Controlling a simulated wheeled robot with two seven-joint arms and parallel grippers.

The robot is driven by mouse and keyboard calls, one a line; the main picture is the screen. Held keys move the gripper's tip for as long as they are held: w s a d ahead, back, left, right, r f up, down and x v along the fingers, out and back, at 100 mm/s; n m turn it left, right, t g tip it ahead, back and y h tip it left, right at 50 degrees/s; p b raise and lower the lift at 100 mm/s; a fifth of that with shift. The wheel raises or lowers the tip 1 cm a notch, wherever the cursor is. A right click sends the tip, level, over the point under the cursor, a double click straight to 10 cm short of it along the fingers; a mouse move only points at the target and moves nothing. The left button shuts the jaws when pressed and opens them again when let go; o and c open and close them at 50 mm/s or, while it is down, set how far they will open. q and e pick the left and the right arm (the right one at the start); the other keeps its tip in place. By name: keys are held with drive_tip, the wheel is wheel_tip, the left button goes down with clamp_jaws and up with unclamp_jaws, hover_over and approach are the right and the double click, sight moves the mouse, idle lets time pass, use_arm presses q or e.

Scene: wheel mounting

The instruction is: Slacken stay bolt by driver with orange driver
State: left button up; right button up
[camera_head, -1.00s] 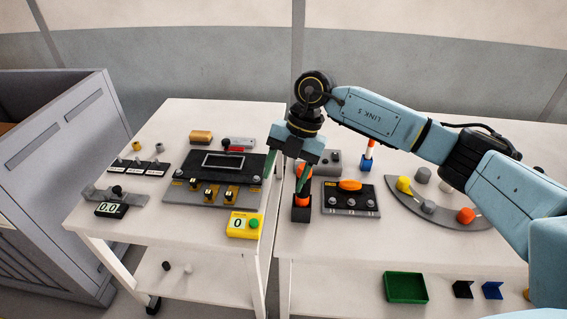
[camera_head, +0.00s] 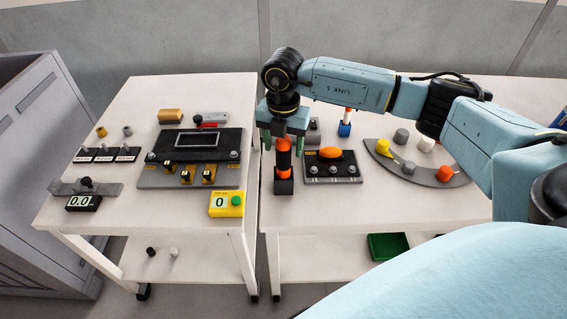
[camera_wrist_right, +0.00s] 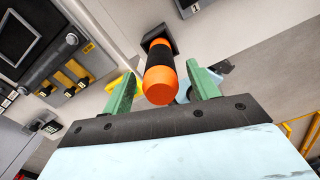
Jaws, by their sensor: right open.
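The orange driver (camera_head: 284,160), with a black and orange handle, stands upright in a small black holder (camera_head: 284,187) at the left edge of the right table. It also shows in the right wrist view (camera_wrist_right: 160,80), its orange end toward the camera. My right gripper (camera_head: 282,142) is over the driver, pointing down. Its green fingers are open on either side of the handle's upper end, and gaps show in the wrist view (camera_wrist_right: 163,88). The grey fixture (camera_head: 190,173) on the left table carries a dark panel and small bolts. I cannot tell which is the stay bolt. My left gripper is not in view.
A black block with an orange knob (camera_head: 324,153) stands just right of the driver. A grey curved tray (camera_head: 412,172) with coloured knobs is farther right. A yellow counter box (camera_head: 226,204) sits at the left table's front edge. A gap separates the tables.

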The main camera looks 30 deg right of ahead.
wheel_tip(320, 180, down, 3)
drive_tip(key=shift+f, duration=0.15)
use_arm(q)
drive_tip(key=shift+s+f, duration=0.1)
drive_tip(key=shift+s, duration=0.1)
use_arm(e)
drive_tip(key=shift+c, duration=0.2)
drive_tip(key=c, duration=0.5)
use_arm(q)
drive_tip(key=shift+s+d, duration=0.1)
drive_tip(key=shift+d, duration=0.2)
use_arm(e)
drive_tip(key=shift+w, duration=0.1)
clamp_jaws()
wheel_tip(320, 180, up, 10)
drive_tip(key=shift+p, duration=0.3)
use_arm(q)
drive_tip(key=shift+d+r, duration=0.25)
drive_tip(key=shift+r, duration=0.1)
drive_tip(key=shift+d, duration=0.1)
